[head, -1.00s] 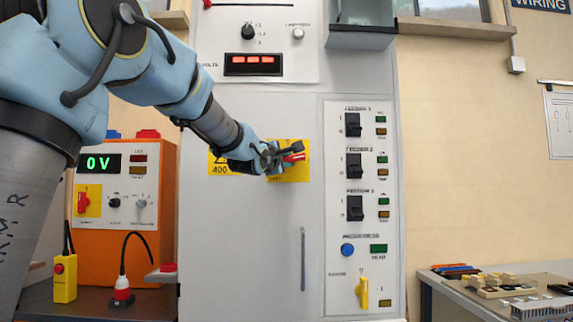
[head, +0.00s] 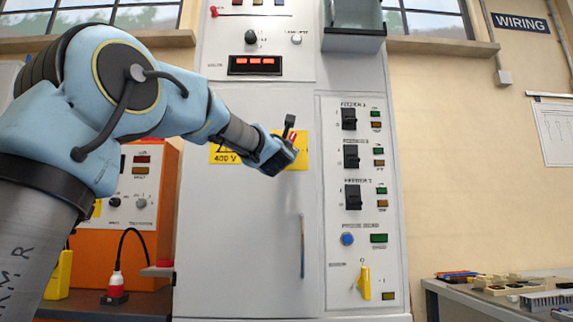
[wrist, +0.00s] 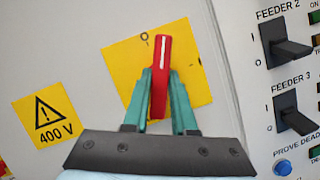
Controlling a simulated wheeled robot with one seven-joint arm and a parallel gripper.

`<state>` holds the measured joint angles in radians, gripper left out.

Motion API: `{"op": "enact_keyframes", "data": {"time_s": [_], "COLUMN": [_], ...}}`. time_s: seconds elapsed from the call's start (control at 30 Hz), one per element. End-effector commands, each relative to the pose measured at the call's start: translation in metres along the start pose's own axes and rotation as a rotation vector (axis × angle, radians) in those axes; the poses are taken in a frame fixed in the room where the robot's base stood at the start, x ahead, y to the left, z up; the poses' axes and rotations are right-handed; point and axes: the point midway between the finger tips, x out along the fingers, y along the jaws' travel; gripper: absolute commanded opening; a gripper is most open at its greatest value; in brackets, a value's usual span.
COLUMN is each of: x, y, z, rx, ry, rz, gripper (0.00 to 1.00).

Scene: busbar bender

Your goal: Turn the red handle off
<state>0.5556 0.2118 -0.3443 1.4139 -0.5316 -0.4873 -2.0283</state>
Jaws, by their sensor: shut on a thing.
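The red handle (wrist: 160,75) sits on a yellow plate (wrist: 196,77) on the grey cabinet door. In the wrist view it stands nearly upright, its white mark at the top, tilted slightly against the plate. My gripper (wrist: 160,95) has its two green fingers on either side of the handle and is shut on it. In the head view my gripper (head: 289,148) is at the yellow plate (head: 301,158), and only a bit of red shows past it.
A yellow 400 V label (head: 225,155) is left of the handle. A vertical door handle (head: 302,247) is below. An orange unit (head: 100,253) stands at left.

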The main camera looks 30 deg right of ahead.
Motion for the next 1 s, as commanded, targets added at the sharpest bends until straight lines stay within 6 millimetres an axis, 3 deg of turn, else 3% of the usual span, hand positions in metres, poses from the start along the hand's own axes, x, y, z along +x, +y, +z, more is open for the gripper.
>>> {"op": "enact_keyframes", "data": {"time_s": [0.03,0.5,1.0], "x": [-0.0021,-0.0004,0.0008], "y": [-0.0045,-0.0047,-0.0030], "z": [-0.0070,-0.0027,-0.0005], "rx": [-0.043,-0.340,-0.417], "ry": [0.001,0.002,0.002], "rz": [0.015,0.139,0.173], "gripper": [0.00,0.00,0.00]}}
